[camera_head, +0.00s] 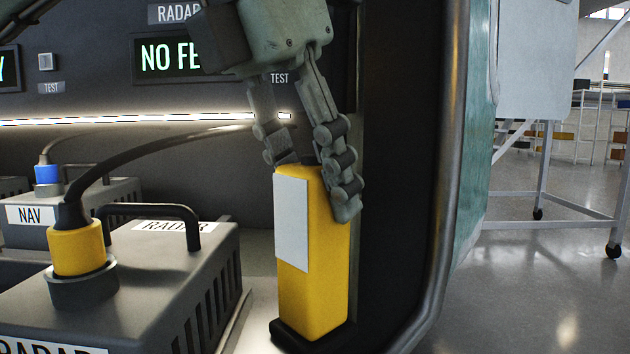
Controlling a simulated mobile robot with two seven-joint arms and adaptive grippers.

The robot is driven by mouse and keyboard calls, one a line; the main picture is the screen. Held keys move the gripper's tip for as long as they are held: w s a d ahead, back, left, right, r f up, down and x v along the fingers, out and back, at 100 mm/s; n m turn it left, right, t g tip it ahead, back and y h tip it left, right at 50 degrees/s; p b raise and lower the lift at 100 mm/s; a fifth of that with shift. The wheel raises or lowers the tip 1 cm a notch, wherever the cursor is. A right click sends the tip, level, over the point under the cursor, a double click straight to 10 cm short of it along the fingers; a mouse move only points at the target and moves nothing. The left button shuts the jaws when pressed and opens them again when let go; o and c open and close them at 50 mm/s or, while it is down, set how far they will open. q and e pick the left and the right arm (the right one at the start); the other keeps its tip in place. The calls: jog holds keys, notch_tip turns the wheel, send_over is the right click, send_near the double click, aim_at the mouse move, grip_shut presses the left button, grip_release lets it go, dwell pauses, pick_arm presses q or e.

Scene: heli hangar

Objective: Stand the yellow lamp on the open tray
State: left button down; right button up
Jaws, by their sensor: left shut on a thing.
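The yellow lamp (330,275) is an upright yellow block with a pale panel on its front and a dark foot at the bottom. It stands at the right end of the bay, beside the dark frame. My left gripper (312,180) reaches down from above and is shut on the lamp's top, one finger behind its left edge and one over its right side. I cannot tell whether the foot bears on the surface below. I cannot clearly make out the open tray. My right gripper is not in view.
A grey RADAR box (150,275) with a handle and a yellow cable plug (77,248) stands left of the lamp. A NAV box (105,195) with a blue plug sits behind it. The bay's rounded metal edge (449,170) rises at right; open floor (540,290) lies beyond.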

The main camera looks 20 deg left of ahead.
pick_arm(q)
jog(key=shift+f, duration=0.1)
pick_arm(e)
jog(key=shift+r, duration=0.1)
pick_arm(q)
jog(key=c, duration=0.9)
grip_release()
jog(key=shift+o, duration=0.2)
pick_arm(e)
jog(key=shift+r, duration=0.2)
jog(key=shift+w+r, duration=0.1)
pick_arm(q)
jog(key=shift+r, duration=0.25)
jog(key=v, duration=1.1)
jog(key=shift+s+r, duration=0.2)
jog(key=shift+r, duration=0.15)
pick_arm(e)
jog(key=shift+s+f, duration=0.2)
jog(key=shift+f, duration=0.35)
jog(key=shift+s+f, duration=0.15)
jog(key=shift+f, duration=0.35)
